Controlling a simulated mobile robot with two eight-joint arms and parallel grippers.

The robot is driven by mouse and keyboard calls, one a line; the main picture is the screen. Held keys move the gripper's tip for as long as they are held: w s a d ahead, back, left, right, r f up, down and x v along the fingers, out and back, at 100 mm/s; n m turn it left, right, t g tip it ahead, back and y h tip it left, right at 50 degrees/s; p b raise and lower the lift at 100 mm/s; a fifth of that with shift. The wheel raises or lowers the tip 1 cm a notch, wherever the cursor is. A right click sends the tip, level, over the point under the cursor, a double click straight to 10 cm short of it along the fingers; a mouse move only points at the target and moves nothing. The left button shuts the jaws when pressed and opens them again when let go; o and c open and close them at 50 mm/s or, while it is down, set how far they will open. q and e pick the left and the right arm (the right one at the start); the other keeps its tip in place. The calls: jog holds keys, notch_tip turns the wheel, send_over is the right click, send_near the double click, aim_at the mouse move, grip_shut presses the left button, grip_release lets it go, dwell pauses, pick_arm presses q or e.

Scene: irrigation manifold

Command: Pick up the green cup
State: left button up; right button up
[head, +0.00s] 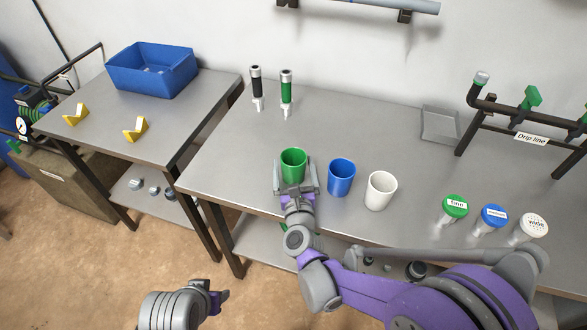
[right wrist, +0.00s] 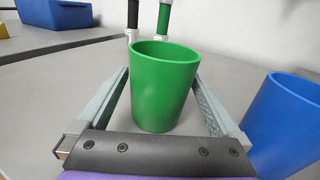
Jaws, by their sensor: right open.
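The green cup (head: 293,162) stands upright on the metal table near its front edge. My right gripper (head: 296,188) is at the cup, with one finger on each side of it. In the right wrist view the green cup (right wrist: 163,88) sits between the open fingers of the right gripper (right wrist: 162,105), with a visible gap on both sides. My left gripper (head: 218,297) is low over the floor at the bottom of the head view, away from the table; its fingers are too small to read.
A blue cup (head: 341,177) stands just right of the green cup, then a white cup (head: 380,190). Two upright tubes (head: 286,90) stand behind the green cup. A blue bin (head: 152,70) sits on the left table.

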jog(key=c, duration=1.3)
